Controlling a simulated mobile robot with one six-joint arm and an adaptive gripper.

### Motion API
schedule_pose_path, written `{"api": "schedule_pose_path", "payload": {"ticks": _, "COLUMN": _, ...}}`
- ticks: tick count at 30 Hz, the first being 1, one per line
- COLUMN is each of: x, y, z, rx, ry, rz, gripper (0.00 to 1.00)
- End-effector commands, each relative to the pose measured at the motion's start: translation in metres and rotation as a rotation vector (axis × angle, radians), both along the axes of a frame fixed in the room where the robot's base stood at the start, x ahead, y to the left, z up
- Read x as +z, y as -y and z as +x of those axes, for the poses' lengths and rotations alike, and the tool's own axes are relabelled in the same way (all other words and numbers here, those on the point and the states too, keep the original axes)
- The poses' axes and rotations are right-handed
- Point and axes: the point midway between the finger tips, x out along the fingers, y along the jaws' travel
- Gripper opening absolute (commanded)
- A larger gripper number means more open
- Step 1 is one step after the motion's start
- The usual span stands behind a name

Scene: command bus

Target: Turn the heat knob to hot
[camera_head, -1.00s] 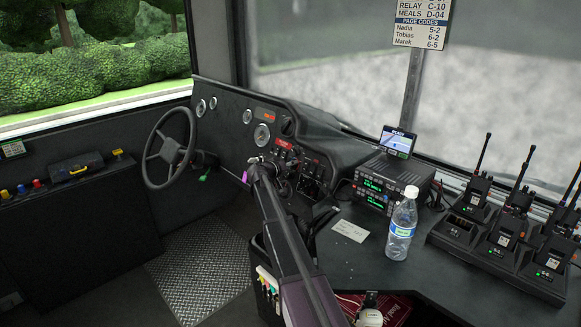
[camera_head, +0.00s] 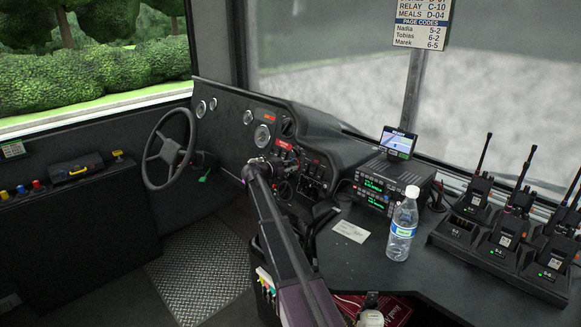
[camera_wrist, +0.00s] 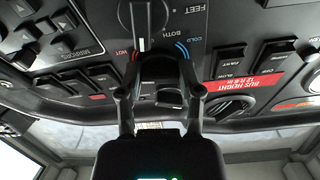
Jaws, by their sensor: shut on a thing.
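The heat knob (camera_wrist: 163,72) is a dark knob on the black dash panel, between a red arc marked HOT and a blue arc marked COLD. The panel appears upside down in the wrist view. My gripper (camera_wrist: 160,92) has one finger on each side of the knob and is shut on it. The knob's pointer is hidden, so I cannot tell its setting. In the head view my gripper (camera_head: 258,168) is at the dash, right of the steering wheel, and the knob is not clearly visible there.
Another knob (camera_wrist: 147,18), marked FEET and BOTH, sits close by. Rocker switches flank the knobs. The steering wheel (camera_head: 169,149) is left of my arm. A water bottle (camera_head: 403,225), a radio unit (camera_head: 395,180) and several handheld radios (camera_head: 505,230) stand on the right counter.

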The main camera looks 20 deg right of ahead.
Motion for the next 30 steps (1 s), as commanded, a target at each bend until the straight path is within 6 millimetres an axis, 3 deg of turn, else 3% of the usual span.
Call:
{"api": "schedule_pose_path", "payload": {"ticks": 9, "x": 0.0003, "y": 0.0002, "z": 0.0024, "rx": -0.034, "ry": 0.096, "rz": 0.032, "gripper": 0.0}}
{"api": "schedule_pose_path", "payload": {"ticks": 22, "x": 0.0001, "y": -0.0002, "z": 0.0026, "rx": -0.036, "ry": 0.105, "rz": 0.036, "gripper": 0.0}}
{"api": "schedule_pose_path", "payload": {"ticks": 23, "x": 0.0001, "y": -0.0003, "z": 0.0025, "rx": -0.036, "ry": 0.105, "rz": 0.036, "gripper": 0.56}}
{"api": "schedule_pose_path", "payload": {"ticks": 24, "x": 0.0001, "y": -0.0003, "z": 0.0025, "rx": -0.035, "ry": 0.105, "rz": 0.036, "gripper": 0.68}}
{"api": "schedule_pose_path", "payload": {"ticks": 26, "x": 0.0001, "y": -0.0004, "z": 0.0024, "rx": -0.036, "ry": 0.105, "rz": 0.036, "gripper": 0.81}}
{"api": "schedule_pose_path", "payload": {"ticks": 30, "x": 0.0, "y": -0.0007, "z": 0.0017, "rx": -0.037, "ry": 0.104, "rz": 0.036, "gripper": 0.81}}
